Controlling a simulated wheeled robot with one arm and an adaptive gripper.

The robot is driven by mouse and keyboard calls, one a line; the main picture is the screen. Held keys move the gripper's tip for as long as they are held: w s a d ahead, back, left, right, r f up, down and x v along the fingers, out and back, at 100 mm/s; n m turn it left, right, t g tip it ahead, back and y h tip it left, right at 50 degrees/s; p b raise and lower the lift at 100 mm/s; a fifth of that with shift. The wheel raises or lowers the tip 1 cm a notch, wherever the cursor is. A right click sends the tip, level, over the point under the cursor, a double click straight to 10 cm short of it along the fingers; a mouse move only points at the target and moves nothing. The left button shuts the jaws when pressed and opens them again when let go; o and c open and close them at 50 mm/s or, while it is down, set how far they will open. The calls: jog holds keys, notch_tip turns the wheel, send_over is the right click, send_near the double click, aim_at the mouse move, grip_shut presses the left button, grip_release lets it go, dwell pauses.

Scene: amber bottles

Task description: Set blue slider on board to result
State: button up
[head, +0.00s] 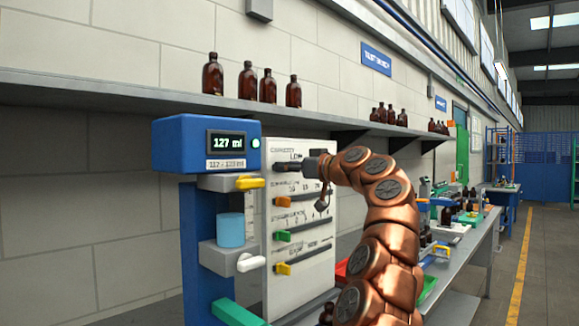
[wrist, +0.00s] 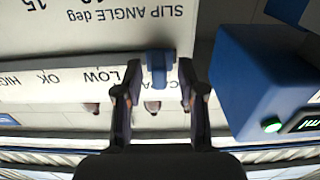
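The white board (head: 318,240) stands upright with several slider rows. The blue slider (wrist: 158,68) is on its top row, marked CAPACITY, LOW, OK and HIGH in the wrist view. It appears beside LOW, on the side away from OK. My gripper (wrist: 160,92) is open, with one finger on each side of the blue slider and a gap visible. In the head view my gripper (head: 285,167) is at the board's top row and hides the slider. The blue tester's display (head: 227,141) reads 127 ml; its label (head: 227,163) seems to read 112 - 123 ml.
Orange (head: 283,202), green (head: 282,236) and yellow (head: 283,269) sliders sit on lower rows. The blue tester (head: 180,145) stands close left of the board. A shelf (head: 120,92) with amber bottles (head: 213,75) runs above. A workbench (head: 470,240) stands right.

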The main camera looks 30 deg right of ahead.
jog(key=shift+c, duration=0.4)
grip_shut()
